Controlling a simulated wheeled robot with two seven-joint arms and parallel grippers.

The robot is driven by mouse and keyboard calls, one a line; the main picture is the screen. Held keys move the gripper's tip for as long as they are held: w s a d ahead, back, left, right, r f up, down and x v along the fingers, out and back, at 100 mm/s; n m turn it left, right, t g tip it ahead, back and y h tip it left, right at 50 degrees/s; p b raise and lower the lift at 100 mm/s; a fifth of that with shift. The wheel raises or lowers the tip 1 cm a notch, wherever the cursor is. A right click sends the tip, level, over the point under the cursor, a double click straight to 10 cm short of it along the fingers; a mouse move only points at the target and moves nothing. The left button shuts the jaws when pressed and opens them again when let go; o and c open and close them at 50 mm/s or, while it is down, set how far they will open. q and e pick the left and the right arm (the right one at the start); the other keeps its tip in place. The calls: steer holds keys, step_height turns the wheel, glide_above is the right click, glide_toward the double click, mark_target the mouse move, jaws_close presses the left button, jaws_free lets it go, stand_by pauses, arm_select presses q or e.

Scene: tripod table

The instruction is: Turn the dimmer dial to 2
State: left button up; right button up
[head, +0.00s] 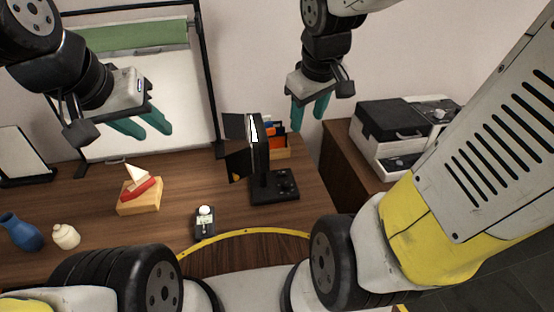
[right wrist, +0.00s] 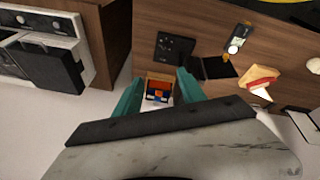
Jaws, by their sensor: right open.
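A black lamp with flaps (head: 258,150) stands upright on a flat black base (head: 273,190) on the wooden desk. Small dark knobs show on the base's top; their marks are too small to read, so I cannot tell the dimmer dial's setting. The base also shows in the right wrist view (right wrist: 175,48). My right gripper (head: 311,108) is open and empty, above and behind the lamp to its right; its teal fingers also show in the right wrist view (right wrist: 158,90). My left gripper (head: 150,122) is open and empty, above the desk's left part.
A small dark device with a white top (head: 205,221) stands left of the lamp base. A toy boat on a block (head: 140,195), blue vase (head: 20,232) and cream jar (head: 66,236) are further left. An orange organizer (head: 276,143) is behind the lamp; a printer (head: 395,135) stands right.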

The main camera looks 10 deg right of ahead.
steer(key=w+f+n+g, duration=0.3)
steer(key=w+f+n, duration=0.45)
steer(key=f, duration=0.45)
steer(key=n+g, duration=0.1)
steer(key=n, duration=0.3)
glide_toward(285, 183)
steer(key=shift+s+d+f, duration=0.2)
steer(key=shift+a+f+n, duration=0.1)
steer(key=shift+f+n, duration=0.25)
steer(key=shift+f, duration=0.3)
step_height(285, 183, down, 7)
steer(key=shift+c, duration=0.2)
jaws_close()
